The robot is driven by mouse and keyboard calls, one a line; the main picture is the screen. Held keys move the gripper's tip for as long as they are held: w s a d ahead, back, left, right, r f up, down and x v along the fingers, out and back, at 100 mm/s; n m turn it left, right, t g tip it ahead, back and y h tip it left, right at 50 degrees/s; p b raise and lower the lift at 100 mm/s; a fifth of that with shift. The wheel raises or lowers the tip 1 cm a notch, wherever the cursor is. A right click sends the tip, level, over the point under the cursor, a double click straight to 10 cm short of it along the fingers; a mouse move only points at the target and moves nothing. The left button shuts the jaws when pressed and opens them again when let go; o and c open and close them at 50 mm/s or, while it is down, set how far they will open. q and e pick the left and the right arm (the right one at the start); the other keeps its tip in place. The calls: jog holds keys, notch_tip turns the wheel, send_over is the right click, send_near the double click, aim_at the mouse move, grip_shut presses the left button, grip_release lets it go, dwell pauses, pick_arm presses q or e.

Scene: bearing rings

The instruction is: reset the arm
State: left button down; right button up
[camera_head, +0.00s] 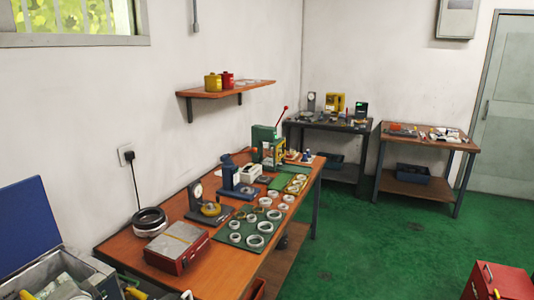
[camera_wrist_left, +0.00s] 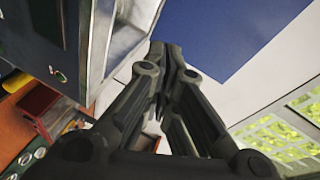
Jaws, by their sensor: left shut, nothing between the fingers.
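My left gripper (camera_wrist_left: 165,50) fills the middle of the left wrist view. Its two dark fingers are shut together with nothing between them. A blue panel (camera_wrist_left: 225,35) and a grey metal case wall (camera_wrist_left: 100,45) show beyond and beside it. In the head view I cannot make this gripper out clearly. My right gripper is in neither view.
A wooden workbench (camera_head: 128,252) carries several bearing rings (camera_head: 255,241) on a green mat, a red-and-grey box (camera_head: 177,248), stacked dark rings (camera_head: 149,221) and a press (camera_head: 266,146). An open metal case with a blue lid (camera_head: 28,228) stands at lower left. Green floor at right is mostly clear.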

pick_arm(q)
jog(key=s+d+f+n+g+h, duration=0.1)
jog(key=s+d+f+g+h, duration=0.1)
jog(key=s+d+f+h, duration=0.9)
jog(key=s+d+f+n+g+h, duration=0.1)
jog(key=s+d+f+g, duration=0.1)
jog(key=s+d+f, duration=0.45)
jog(key=s+d+f+g+h, duration=0.1)
jog(key=s+d+f+g, duration=0.15)
jog(key=s+d, duration=0.6)
notch_tip(320, 180, down, 28)
jog(key=s, duration=0.1)
jog(key=s+a+f+g, duration=0.1)
jog(key=s+a+f, duration=0.1)
jog(key=s+f, duration=1.2)
jog(key=shift+s+a+f+y, duration=0.3)
jog(key=shift+s+a+f, duration=0.1)
jog(key=shift+s, duration=0.85)
jog(key=shift+s+g, duration=0.1)
jog(key=shift+g, duration=0.15)
